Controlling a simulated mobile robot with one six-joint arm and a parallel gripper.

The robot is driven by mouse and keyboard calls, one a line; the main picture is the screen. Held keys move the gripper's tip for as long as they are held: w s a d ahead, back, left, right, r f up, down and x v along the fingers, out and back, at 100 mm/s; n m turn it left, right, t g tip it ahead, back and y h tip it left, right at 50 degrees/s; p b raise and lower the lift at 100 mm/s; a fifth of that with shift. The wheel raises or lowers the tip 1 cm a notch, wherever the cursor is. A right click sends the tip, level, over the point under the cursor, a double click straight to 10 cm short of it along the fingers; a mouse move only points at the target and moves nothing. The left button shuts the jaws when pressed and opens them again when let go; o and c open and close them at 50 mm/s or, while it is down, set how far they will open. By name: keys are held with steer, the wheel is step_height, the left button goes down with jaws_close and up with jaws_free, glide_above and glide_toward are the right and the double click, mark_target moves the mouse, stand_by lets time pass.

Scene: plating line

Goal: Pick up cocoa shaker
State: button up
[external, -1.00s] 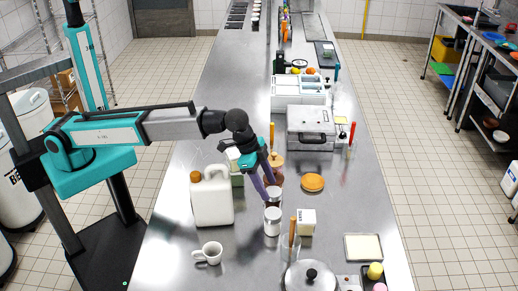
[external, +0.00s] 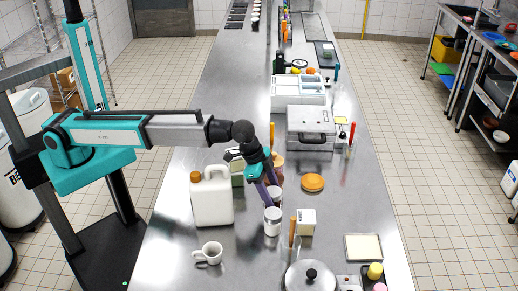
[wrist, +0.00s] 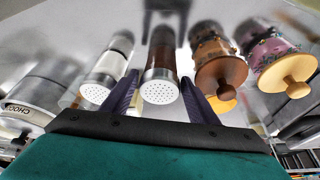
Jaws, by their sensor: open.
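The cocoa shaker (wrist: 162,58) has a dark brown body and a silver perforated lid. In the wrist view it stands between the two purple fingers of my gripper (wrist: 158,84), which is open. Its lid lies close to both fingers; I cannot tell whether they touch it. In the external view my gripper (external: 268,193) points down at the shaker (external: 276,194), which is partly hidden behind the fingers. A similar shaker with a white body (wrist: 114,58) stands just beside it, left of the left finger; it also shows in the external view (external: 272,224).
A brown jar with a wooden lid (wrist: 220,72) and a purple jar (wrist: 270,48) stand right of the fingers. A white jug (external: 212,203) is close left of my gripper. A mug (external: 209,253) and a small white box (external: 307,222) stand nearby.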

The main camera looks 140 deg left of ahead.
steer(key=shift+x, duration=0.75)
steer(key=c, duration=0.9)
